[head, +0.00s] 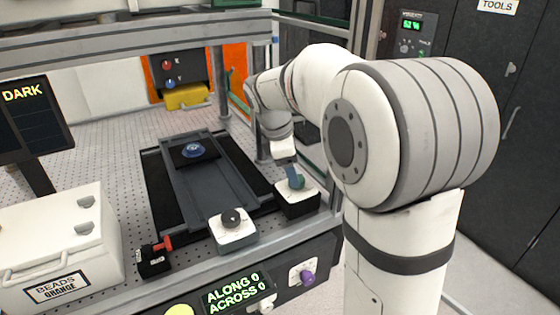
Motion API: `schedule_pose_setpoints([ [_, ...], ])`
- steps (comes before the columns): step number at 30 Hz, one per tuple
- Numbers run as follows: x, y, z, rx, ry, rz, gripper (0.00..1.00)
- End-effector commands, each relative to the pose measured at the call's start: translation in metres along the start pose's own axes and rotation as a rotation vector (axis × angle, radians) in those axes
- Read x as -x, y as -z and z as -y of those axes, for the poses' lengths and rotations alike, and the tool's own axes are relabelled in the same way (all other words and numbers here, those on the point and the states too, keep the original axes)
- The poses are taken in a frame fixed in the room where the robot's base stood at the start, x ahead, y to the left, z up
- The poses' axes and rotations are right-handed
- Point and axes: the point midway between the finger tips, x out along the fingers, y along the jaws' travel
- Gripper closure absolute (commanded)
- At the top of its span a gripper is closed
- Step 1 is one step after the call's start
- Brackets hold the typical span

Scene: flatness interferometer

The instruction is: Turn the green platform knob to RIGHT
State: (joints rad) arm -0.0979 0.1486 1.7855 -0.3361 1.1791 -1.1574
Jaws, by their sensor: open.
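The green knob (299,182) sits on the white top of a small black box (297,207) to the right of the dark rail bed. My gripper (293,176) points down at the knob from above, with a blue finger just at the knob's left side in the picture. It is open. The finger and wrist cover part of the knob, so I cannot tell whether they touch. The knob's pointer and any RIGHT mark are too small or hidden to read.
A black knob (231,217) on a white block stands left of the green knob. A red-handled black device (154,258) and a white case (60,240) are farther left. A purple knob (308,278) and an ALONG/ACROSS display (236,294) are on the front panel. A frame post (219,95) stands behind.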

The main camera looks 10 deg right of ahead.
Motion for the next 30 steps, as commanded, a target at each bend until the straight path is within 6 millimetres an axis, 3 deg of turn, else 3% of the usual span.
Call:
schedule_pose_setpoints([
  [3,-0.007,0.009,-0.031,0.184,0.010,0.050,0.35],
  [8,-0.011,0.014,-0.050,0.311,0.020,0.083,0.35],
  [13,-0.025,0.013,-0.052,0.332,0.024,0.088,0.35],
  [24,-0.079,0.008,-0.050,0.329,0.023,0.087,0.35],
  [30,-0.089,0.008,-0.051,0.328,0.021,0.086,0.35],
])
